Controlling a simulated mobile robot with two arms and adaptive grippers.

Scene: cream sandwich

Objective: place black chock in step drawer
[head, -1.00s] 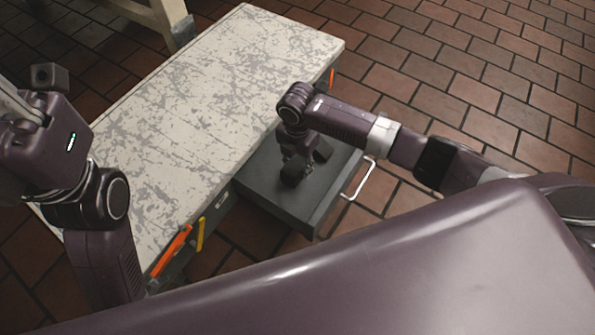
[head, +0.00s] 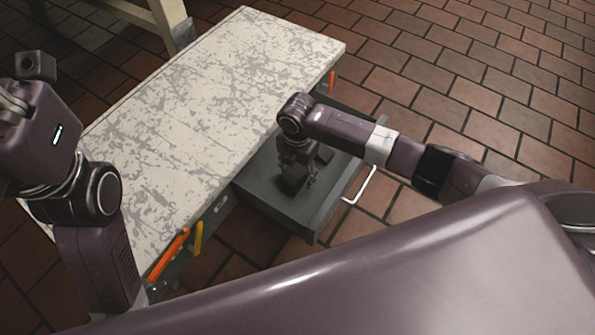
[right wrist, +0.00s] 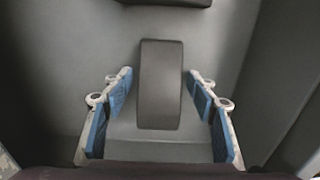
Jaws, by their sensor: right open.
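The step drawer (head: 275,212) is dark grey and stands pulled out from under the long worn workbench. My right gripper (head: 309,180) is inside the drawer, pointing down. In the right wrist view a dark, long block that looks like the black chock (right wrist: 160,85) lies on the drawer floor. The open fingers with blue pads stand on both sides of it, with gaps visible. A second dark block (right wrist: 170,2) shows partly at the top edge; in the head view a dark block (head: 325,153) lies behind the gripper. My left gripper cannot be made out.
The workbench top (head: 220,90) is bare, with peeling white paint. A white handle (head: 360,187) sticks out from the drawer front. Orange and yellow handles (head: 168,254) line the bench's near side. Brick floor is free on the right.

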